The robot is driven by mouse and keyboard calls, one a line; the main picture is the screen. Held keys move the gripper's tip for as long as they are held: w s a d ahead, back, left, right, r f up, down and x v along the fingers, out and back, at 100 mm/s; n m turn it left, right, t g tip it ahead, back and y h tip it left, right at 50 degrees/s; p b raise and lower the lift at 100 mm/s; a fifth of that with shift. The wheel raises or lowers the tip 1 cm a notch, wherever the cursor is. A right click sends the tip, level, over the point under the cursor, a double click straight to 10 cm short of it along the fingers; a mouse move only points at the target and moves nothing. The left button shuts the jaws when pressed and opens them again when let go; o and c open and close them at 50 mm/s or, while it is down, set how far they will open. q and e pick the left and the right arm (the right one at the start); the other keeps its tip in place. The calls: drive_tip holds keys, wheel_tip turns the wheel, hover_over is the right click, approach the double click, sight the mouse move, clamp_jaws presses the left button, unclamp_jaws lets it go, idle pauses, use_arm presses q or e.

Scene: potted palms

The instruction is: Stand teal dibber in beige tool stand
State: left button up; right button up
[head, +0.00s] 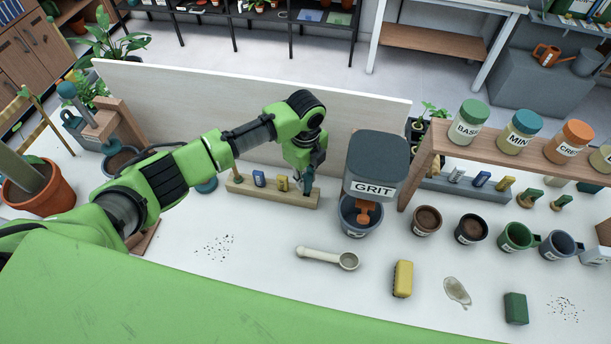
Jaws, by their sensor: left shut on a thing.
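The beige tool stand (262,193) is a long block on the white bench, left of the grit bin. My left gripper (308,168) points down over the stand's right end. It is shut on the teal dibber (308,185), which looks upright and shows only as a small grey-teal piece below the fingers. The dibber's lower end is at the stand's right end; I cannot tell whether it is inside a hole. My right gripper is not in view.
The grit bin (376,162) hangs above a blue pot (352,227) close to the right of my gripper. A white panel (220,95) runs behind the stand. A scoop (325,257) and yellow sponge (403,278) lie in front. A wooden rack (490,143) with jars stands right.

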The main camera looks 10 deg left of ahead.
use_arm(q)
drive_tip(key=shift+f, duration=0.55)
drive_tip(key=o, duration=1.1)
drive_tip(key=shift+c, duration=0.2)
drive_tip(key=o, duration=0.5)
wheel_tip(320, 180, up, 6)
drive_tip(key=p, duration=0.5)
drive_tip(key=shift+f, duration=0.15)
drive_tip(key=shift+r, duration=1.2)
